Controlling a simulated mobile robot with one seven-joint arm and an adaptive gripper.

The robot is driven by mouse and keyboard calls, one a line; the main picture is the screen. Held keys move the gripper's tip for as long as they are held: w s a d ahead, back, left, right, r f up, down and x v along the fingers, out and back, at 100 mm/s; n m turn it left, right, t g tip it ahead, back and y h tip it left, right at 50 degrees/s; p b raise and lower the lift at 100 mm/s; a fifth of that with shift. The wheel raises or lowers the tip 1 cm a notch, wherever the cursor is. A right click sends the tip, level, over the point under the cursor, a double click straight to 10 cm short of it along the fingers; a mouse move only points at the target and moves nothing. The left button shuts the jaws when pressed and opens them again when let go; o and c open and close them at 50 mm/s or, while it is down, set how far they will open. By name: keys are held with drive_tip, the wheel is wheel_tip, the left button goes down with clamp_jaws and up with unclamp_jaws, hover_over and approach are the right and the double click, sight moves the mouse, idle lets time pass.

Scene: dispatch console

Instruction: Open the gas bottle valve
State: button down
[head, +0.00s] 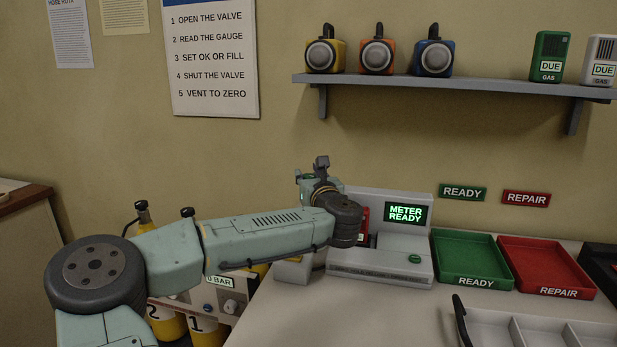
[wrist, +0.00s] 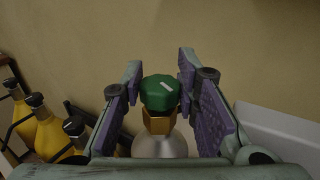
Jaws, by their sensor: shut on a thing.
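In the wrist view, the gas bottle valve is a green faceted knob (wrist: 160,92) with a white mark slanting on its top. It sits on a brass nut (wrist: 157,122) above a pale silver bottle shoulder (wrist: 160,145). My gripper (wrist: 160,84) has its purple-padded fingers on either side of the knob and is shut on it. The lower part of this bottle is hidden by my gripper's body.
A meter (head: 380,262) reading METER READY stands on the bench right of my wrist. A green READY tray (head: 472,280) and a red REPAIR tray (head: 548,288) lie further right. Yellow bottles (wrist: 50,135) stand in a rack to the left. A shelf (head: 450,86) hangs above.

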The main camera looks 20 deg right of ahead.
drive_tip(key=n+y, duration=0.1)
drive_tip(key=y, duration=0.1)
drive_tip(key=n+y, duration=0.2)
drive_tip(key=y, duration=0.1)
drive_tip(key=shift+d+f+n+y+b, duration=0.15)
drive_tip(key=shift+n+y+b, duration=0.15)
drive_tip(key=shift+b, duration=0.05)
drive_tip(key=shift+n+g+y+p, duration=0.2)
drive_tip(key=shift+n+g+y, duration=0.6)
drive_tip(key=shift+y, duration=0.6)
drive_tip(key=shift+n+g+y+p, duration=0.15)
drive_tip(key=shift+n+g+y, duration=0.45)
drive_tip(key=shift+n+y, duration=0.6)
drive_tip(key=shift+y, duration=0.3)
drive_tip(key=c, duration=1.2)
unclamp_jaws()
drive_tip(key=shift+w, duration=0.1)
drive_tip(key=v, duration=1.1)
drive_tip(key=shift+s+d, duration=0.1)
drive_tip(key=shift+s, duration=0.35)
